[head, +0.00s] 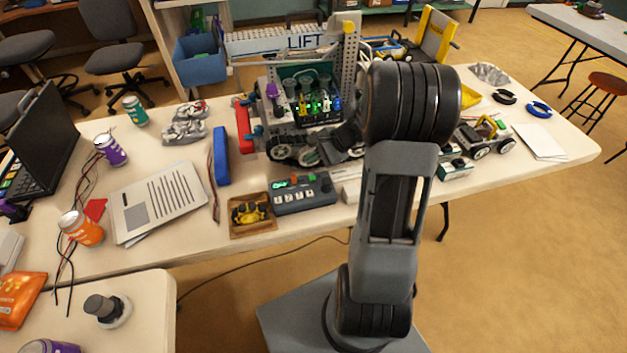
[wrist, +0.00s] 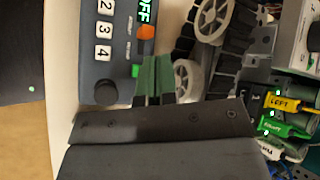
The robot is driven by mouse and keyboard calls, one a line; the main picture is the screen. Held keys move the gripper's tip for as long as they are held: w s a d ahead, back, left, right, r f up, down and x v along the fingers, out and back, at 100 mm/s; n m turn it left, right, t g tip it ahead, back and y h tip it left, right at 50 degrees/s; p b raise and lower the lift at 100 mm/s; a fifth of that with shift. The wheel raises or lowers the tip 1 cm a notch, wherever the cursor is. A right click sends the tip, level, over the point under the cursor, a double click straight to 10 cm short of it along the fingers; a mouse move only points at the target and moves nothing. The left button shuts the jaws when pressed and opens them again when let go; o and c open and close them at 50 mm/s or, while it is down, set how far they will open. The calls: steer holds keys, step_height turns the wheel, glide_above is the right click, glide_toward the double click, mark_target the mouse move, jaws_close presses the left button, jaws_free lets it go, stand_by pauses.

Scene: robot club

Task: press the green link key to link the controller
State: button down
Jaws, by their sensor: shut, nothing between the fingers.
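The controller (head: 304,194) is a grey box on the near edge of the table, with a display and white number keys. In the wrist view the controller (wrist: 98,62) fills the upper left, and its display (wrist: 147,10) reads OFF in green. An orange button (wrist: 146,33) is beside the display. The small green link key (wrist: 136,71) shows just left of my fingers. My gripper (wrist: 155,59) is shut and empty, its greenish fingertips close beside the key. Whether they touch the controller I cannot tell. In the head view my arm blocks part of the scene around the gripper.
A tracked robot (head: 300,140) stands right behind the controller; its wheels (wrist: 212,20) are close to my fingers. A wooden tray (head: 252,228) with a yellow part is left of the controller. A blue bar (head: 221,155) and papers (head: 158,200) lie further left.

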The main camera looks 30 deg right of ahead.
mark_target(313, 179)
steer(key=shift+f+b, duration=1.9)
steer(key=shift+f, duration=0.95)
steer(key=shift+f, duration=0.2)
